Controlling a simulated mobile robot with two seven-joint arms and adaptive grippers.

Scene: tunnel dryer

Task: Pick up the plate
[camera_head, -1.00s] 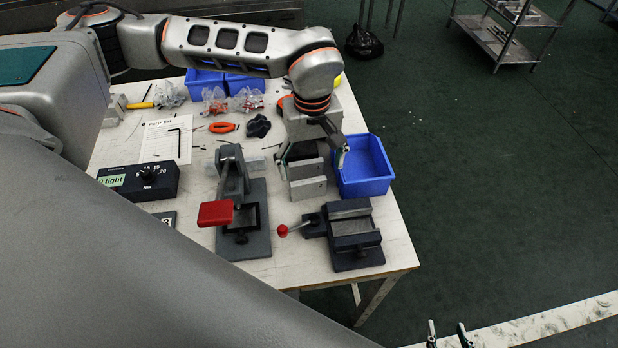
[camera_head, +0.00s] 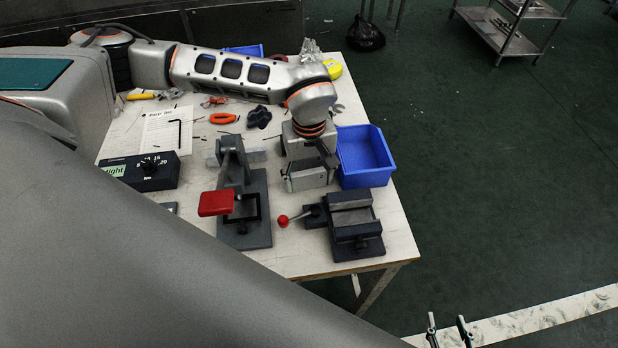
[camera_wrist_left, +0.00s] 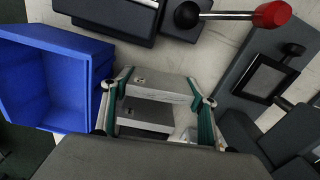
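The plate (camera_wrist_left: 157,88) is a light grey metal block in the left wrist view, standing at the far side of a second similar block (camera_wrist_left: 146,119). In the head view the plate area (camera_head: 310,179) is partly hidden under my left gripper (camera_head: 310,173). In the left wrist view the left gripper's (camera_wrist_left: 157,92) teal-padded fingers stand at both ends of the plate, very close to it; whether they press on it is unclear. My right gripper (camera_head: 449,329) shows only its two parted fingertips at the bottom edge, open and empty, off the table.
A blue bin (camera_head: 366,158) stands just right of the left gripper. A dark vise (camera_head: 352,222) with a red-knobbed lever and a red-handled fixture (camera_head: 244,205) stand nearer the front. A black control box (camera_head: 140,171) sits at left.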

